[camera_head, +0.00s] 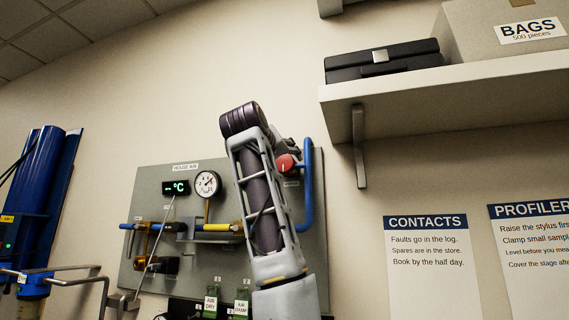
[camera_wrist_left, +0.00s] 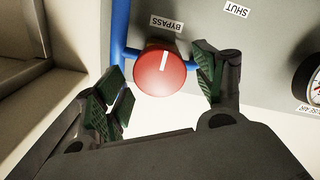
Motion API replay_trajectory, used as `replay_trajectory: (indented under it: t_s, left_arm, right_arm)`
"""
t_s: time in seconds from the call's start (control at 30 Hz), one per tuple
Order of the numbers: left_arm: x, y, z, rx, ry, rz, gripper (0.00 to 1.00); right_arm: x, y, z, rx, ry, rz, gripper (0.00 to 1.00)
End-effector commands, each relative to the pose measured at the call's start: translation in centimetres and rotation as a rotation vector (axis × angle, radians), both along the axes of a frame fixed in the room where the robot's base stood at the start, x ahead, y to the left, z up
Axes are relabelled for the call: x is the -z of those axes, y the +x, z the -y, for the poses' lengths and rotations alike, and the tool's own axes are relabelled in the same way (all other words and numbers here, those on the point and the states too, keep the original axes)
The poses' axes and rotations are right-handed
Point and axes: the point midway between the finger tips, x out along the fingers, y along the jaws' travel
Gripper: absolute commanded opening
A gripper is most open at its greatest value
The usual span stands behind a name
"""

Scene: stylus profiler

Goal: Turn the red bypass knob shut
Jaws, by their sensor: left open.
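The red bypass knob (camera_head: 286,163) is at the upper right of the grey panel, next to a blue pipe. In the left wrist view the round knob (camera_wrist_left: 166,74) shows face-on, its white mark pointing up toward the BYPASS label (camera_wrist_left: 167,23). A SHUT label (camera_wrist_left: 237,10) lies off to the upper right of the mark. My left gripper (camera_wrist_left: 160,72) is open, with green-padded fingers on either side of the knob. I cannot tell whether they touch it. In the head view my left arm mostly hides this gripper. My right gripper is in neither view.
The grey panel (camera_head: 150,181) carries a gauge (camera_head: 207,184), a green temperature display (camera_head: 175,187), yellow and blue pipes and other valves. The blue pipe (camera_head: 309,190) runs close beside the knob. A shelf (camera_head: 440,95) with a black case (camera_head: 383,61) juts out at the upper right.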

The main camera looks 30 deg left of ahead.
Motion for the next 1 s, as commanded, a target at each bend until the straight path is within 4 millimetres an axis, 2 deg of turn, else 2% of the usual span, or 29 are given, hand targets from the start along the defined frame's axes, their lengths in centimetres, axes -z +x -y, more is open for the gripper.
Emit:
replay_trajectory:
  t_s: [0.2,0.77,1.0]
  left_arm:
    - [0.02,0.59,-0.14,0.001,0.000,-0.001,0.70]
    - [0.00,0.60,-0.14,0.001,0.000,-0.001,0.70]
    - [0.00,0.60,-0.14,0.000,0.000,0.000,0.40]
  right_arm:
    - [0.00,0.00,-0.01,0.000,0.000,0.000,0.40]
    - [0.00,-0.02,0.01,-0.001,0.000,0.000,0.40]
    - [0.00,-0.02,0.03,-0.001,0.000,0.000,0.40]
